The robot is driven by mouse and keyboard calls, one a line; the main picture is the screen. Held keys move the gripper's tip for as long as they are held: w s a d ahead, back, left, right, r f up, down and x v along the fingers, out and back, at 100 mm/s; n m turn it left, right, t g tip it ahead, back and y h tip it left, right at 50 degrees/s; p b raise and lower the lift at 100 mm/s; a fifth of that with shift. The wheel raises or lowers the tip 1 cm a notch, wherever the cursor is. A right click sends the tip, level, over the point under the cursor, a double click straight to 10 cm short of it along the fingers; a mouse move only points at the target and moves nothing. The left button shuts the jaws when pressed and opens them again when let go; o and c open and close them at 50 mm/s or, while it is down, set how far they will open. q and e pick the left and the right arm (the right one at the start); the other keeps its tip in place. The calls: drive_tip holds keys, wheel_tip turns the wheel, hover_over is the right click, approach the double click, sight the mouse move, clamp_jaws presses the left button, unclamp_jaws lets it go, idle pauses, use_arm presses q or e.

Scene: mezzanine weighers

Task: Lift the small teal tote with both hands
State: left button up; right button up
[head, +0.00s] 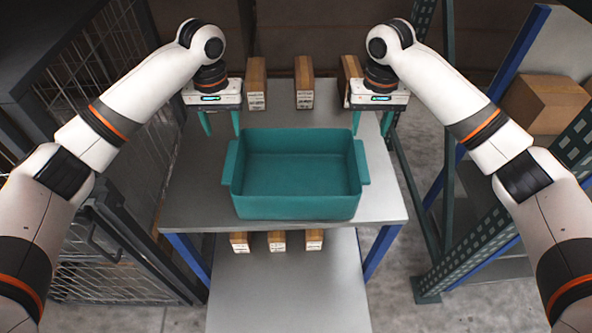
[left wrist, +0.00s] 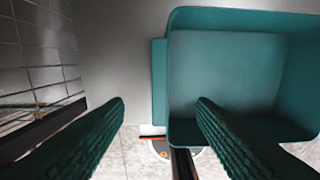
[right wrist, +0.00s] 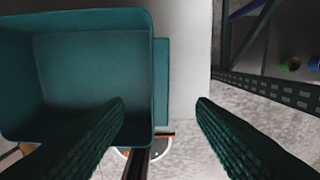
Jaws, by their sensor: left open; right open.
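The small teal tote (head: 297,208) sits upright on the grey table, empty, with a ledge handle on its left end and another on its right end. My left gripper (head: 221,133) is open and empty above the far left of the tote. In the left wrist view the left handle (left wrist: 159,80) lies between the spread fingers, further ahead, not touched. My right gripper (head: 371,133) is open and empty above the far right of the tote. In the right wrist view the right handle (right wrist: 161,80) shows between its fingers, apart from them.
The table (head: 190,205) has bare top on both sides of the tote. Several brown cartons (head: 304,82) stand behind it, and smaller boxes (head: 277,241) sit on a lower shelf. A mesh cage (head: 125,80) stands at left, racking (head: 480,240) at right.

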sight(231, 159)
use_arm(q)
wheel_tip(231, 159, down, 12)
drive_tip(key=shift+s, duration=0.1)
use_arm(e)
wheel_tip(231, 159, down, 12)
drive_tip(key=shift+s, duration=0.1)
use_arm(q)
clamp_jaws()
use_arm(e)
clamp_jaws()
